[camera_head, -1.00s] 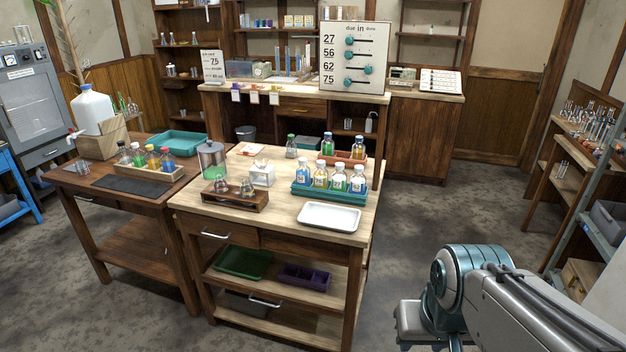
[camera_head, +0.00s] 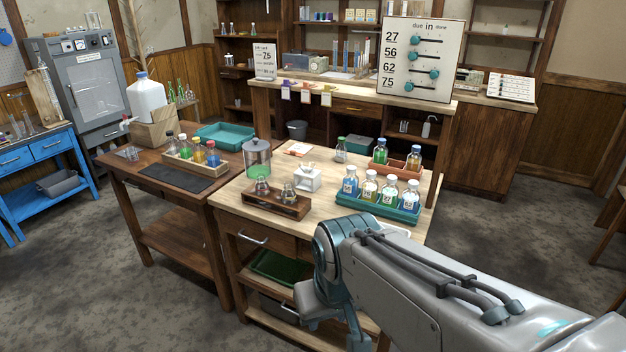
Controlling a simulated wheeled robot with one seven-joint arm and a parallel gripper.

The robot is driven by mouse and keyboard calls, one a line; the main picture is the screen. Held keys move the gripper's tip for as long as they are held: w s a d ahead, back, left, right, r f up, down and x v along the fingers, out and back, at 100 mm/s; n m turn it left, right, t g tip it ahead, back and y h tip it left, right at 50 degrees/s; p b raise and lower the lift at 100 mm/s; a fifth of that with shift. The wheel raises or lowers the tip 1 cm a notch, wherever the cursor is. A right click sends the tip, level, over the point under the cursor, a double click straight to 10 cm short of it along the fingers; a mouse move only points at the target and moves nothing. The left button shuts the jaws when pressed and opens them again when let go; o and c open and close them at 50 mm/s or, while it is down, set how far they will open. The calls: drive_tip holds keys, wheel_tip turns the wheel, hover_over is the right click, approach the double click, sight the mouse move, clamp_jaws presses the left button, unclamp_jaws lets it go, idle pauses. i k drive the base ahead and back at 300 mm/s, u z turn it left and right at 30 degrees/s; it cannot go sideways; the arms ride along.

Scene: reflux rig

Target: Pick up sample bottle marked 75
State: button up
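Several capped sample bottles with white labels stand in a teal tray (camera_head: 372,210) on the light wooden table: a blue one (camera_head: 350,181), a yellowish one (camera_head: 369,187), a green one (camera_head: 389,191) and a pale blue one (camera_head: 411,196). Two more, one green (camera_head: 380,151) and one blue-capped (camera_head: 413,161), stand in a terracotta tray (camera_head: 398,168) behind. A green-capped bottle (camera_head: 340,150) stands alone to their left. The label numbers are too small to read surely, so I cannot tell which is 75. My arm crosses the lower right; its gripper is not visible.
A wooden holder with flasks (camera_head: 276,204), a glass jar (camera_head: 257,160) and a white box (camera_head: 307,179) stand left of the teal tray. A board (camera_head: 421,60) behind lists 27, 56, 62 and 75. A dark side table (camera_head: 150,190) stands left. My arm hides the table's front right.

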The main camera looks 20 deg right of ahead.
sight(369, 190)
drive_tip(key=u, duration=0.1)
drive_tip(key=i, duration=0.7)
drive_tip(key=z, duration=0.85)
drive_tip(key=i, duration=0.65)
drive_tip(key=z, duration=0.8)
